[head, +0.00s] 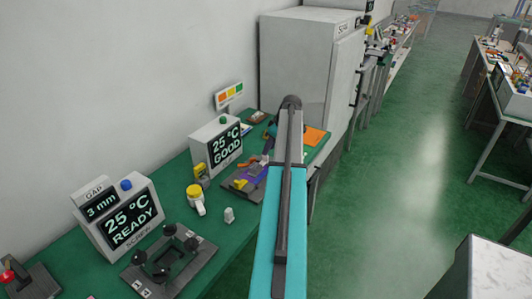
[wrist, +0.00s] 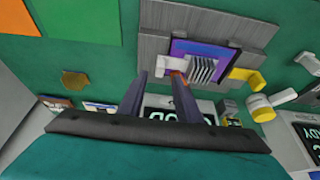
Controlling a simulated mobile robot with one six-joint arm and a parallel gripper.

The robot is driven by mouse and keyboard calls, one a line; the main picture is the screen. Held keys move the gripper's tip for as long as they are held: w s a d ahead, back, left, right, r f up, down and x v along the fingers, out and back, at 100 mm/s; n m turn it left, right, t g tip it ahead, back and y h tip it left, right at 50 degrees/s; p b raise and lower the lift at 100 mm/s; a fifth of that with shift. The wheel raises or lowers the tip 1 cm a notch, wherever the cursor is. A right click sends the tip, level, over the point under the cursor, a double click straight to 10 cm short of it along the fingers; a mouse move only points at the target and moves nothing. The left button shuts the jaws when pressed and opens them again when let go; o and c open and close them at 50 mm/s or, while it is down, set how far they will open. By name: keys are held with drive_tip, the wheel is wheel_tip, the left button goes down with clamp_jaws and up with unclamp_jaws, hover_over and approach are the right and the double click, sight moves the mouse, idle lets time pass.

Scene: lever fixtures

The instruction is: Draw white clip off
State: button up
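My gripper (wrist: 159,74) is open, its two dark fingers apart and pointing at the fixture. The fixture (wrist: 163,13) is a grey plate with a purple block (wrist: 184,47) and a row of pale fins (wrist: 203,69). A small whitish piece (wrist: 178,62), perhaps the white clip, shows by the right fingertip, beside a red-orange bit. I cannot tell whether the finger touches it. A yellow lever (wrist: 247,76) sticks out at the plate's right. In the head view the fixture (head: 238,184) lies on the green bench, partly behind my arm.
A display reading 25 °C GOOD (head: 217,145) stands behind the fixture. A yellow-topped white part (head: 196,197) and a small white piece (head: 229,215) lie nearer. A READY display (head: 122,216) and dark clamp fixture (head: 168,262) are at left. A grey cabinet (head: 305,65) stands beyond.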

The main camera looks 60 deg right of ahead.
sight(262, 161)
drive_tip(key=shift+p+x, duration=0.45)
drive_tip(key=shift+x, duration=1.55)
clamp_jaws()
